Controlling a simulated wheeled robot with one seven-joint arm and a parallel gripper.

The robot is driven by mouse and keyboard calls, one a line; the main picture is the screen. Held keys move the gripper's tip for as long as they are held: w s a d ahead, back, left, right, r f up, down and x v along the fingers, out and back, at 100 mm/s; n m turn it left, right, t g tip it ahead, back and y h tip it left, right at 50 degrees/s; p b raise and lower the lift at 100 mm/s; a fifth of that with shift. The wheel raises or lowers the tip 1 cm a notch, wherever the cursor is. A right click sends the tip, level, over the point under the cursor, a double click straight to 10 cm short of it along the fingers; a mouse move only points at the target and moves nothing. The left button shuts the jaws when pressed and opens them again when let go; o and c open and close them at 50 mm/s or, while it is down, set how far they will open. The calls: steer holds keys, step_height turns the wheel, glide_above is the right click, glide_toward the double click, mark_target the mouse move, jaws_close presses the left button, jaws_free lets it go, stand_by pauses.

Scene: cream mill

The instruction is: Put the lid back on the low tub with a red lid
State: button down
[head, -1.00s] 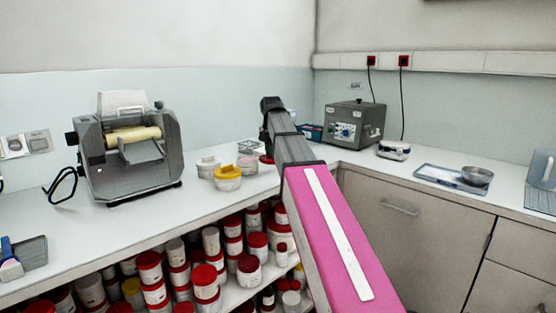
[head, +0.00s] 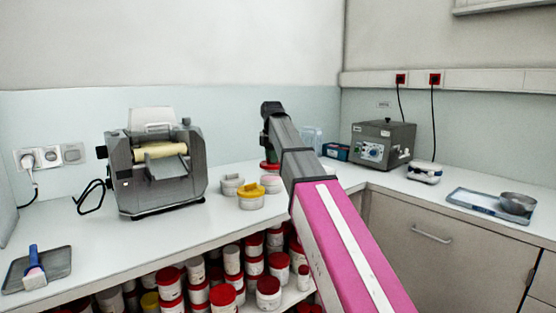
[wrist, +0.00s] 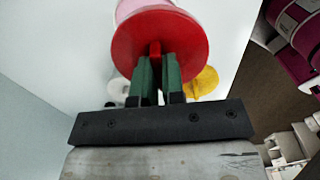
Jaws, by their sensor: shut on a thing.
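My gripper (wrist: 158,75) is shut on the upright tab of a round red lid (wrist: 185,40) in the wrist view. The lid (head: 268,165) also shows as a red edge left of my arm in the head view, above the counter. A low pale tub (head: 271,184) stands just beneath it on the counter. A pale pinkish round body (wrist: 140,7) shows past the lid's far edge in the wrist view. I cannot tell whether the lid touches the tub. My fingers are not clearly visible in the head view.
A yellow-lidded tub (head: 250,198) and a white-lidded tub (head: 231,186) stand close by on the left. A roller mill (head: 155,165) is farther left. Several red-lidded tubs fill the shelf below. A grey box device (head: 384,144) stands at the back right.

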steer(key=shift+w+a+f, duration=0.15)
steer(key=shift+w, duration=0.75)
steer(key=shift+f, duration=2.15)
steer(key=shift+f, duration=0.65)
stand_by(0.3)
steer(key=c, duration=0.7)
jaws_free()
steer(key=shift+o, duration=0.2)
steer(key=shift+r, duration=2.3)
jaws_close()
